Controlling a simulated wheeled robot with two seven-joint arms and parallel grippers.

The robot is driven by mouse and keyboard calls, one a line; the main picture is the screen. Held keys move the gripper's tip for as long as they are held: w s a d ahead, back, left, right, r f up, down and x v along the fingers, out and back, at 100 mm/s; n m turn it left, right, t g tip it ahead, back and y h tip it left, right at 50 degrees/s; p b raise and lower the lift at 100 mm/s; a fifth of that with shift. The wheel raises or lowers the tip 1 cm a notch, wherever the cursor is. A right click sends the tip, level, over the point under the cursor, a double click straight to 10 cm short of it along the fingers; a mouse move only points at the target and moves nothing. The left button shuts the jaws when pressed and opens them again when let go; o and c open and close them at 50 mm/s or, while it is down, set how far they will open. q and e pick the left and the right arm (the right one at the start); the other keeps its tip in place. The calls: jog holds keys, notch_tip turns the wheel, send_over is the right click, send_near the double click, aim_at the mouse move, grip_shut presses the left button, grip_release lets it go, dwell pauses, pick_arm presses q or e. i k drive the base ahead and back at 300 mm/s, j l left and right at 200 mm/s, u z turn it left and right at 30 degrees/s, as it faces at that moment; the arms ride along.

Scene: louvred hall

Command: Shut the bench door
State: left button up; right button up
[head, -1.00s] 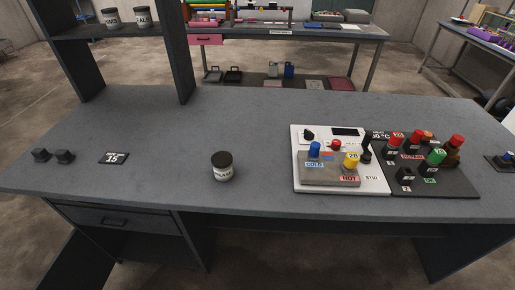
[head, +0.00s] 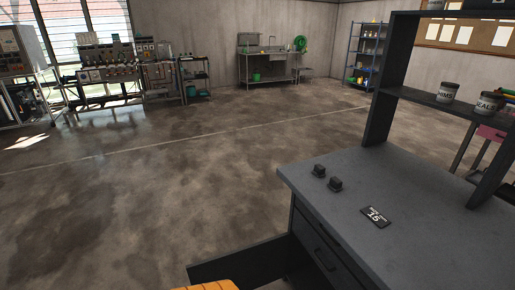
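The bench door (head: 245,266) is a dark panel that stands open, sticking out to the left from the bench's front below the drawer. Its lower part is cut off by the bottom edge of the head view. The drawer (head: 318,246) above it has a dark bar handle and looks shut. The grey bench (head: 420,225) fills the lower right. Neither of my grippers can be made out in the head view.
Open concrete floor (head: 150,195) lies left of the bench.

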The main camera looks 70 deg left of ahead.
aim_at(251, 266)
jog(key=k+j+z, duration=0.1)
jog(key=j, duration=0.35)
jog(key=k+j, duration=0.15)
jog(key=j, duration=0.3)
jog(key=k+j+z, duration=0.15)
jog(key=j, duration=0.3)
jog(key=k+j, duration=0.1)
jog(key=j, duration=0.3)
jog(key=k+j+z, duration=0.15)
jog(key=j, duration=0.3)
jog(key=k+j+z, duration=0.1)
jog(key=j, duration=0.3)
jog(key=k+j, duration=0.25)
jog(key=j, duration=0.15)
jog(key=k+j+z, duration=0.1)
jog(key=j, duration=0.35)
jog(key=k+j+z, duration=0.1)
jog(key=j, duration=0.35)
jog(key=k+j+z, duration=0.1)
jog(key=k+j, duration=0.2)
jog(key=k+j+z, duration=0.1)
jog(key=j, duration=0.4)
jog(key=k+l+z, duration=0.25)
jog(key=k, duration=0.25)
